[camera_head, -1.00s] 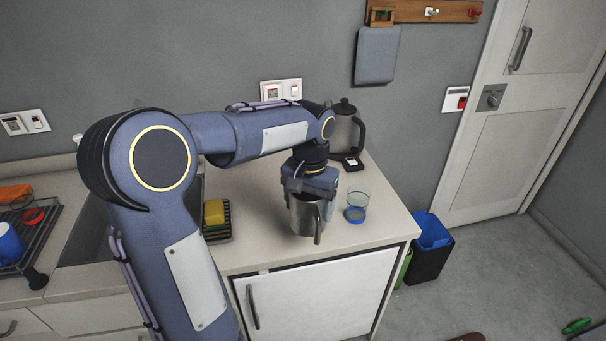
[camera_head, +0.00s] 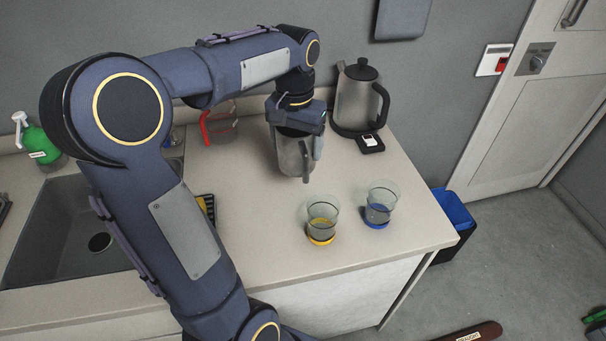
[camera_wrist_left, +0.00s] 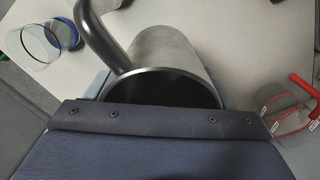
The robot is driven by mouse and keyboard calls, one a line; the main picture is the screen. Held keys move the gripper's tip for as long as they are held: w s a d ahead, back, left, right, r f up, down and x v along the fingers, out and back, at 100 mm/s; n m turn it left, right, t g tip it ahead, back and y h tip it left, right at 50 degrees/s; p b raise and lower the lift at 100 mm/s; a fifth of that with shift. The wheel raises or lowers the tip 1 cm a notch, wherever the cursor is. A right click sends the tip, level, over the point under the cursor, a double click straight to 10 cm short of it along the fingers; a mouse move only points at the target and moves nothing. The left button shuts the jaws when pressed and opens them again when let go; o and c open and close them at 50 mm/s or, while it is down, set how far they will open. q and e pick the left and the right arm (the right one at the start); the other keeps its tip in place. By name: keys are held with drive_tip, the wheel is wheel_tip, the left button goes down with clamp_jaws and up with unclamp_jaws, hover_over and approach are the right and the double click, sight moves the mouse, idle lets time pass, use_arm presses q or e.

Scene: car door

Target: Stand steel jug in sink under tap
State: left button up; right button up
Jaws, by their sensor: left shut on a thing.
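The steel jug (camera_head: 292,158) is upright in my left gripper (camera_head: 297,128), over the counter to the right of the sink. The gripper is shut on it near the rim, and the handle points to the front right. In the left wrist view the jug (camera_wrist_left: 180,58) shows its open mouth and dark handle. I cannot tell whether its base touches the counter. The sink (camera_head: 60,230) lies at the left, partly hidden behind my left arm, with its dark drain in view. The tap is hidden. My right gripper is not in view.
A kettle (camera_head: 357,98) stands at the back right. Two glasses stand on the counter (camera_head: 260,240), one with a yellow base (camera_head: 321,218), one with blue (camera_head: 380,203). A red-handled glass jug (camera_head: 222,125) is behind. A green bottle (camera_head: 38,146) stands behind the sink.

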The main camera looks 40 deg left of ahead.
use_arm(q)
drive_tip(key=f, duration=1.1)
drive_tip(key=shift+w+a, duration=0.25)
drive_tip(key=shift+w, duration=0.1)
drive_tip(key=shift+f+b, duration=0.2)
drive_tip(key=shift+b, duration=0.1)
drive_tip(key=o, duration=1.1)
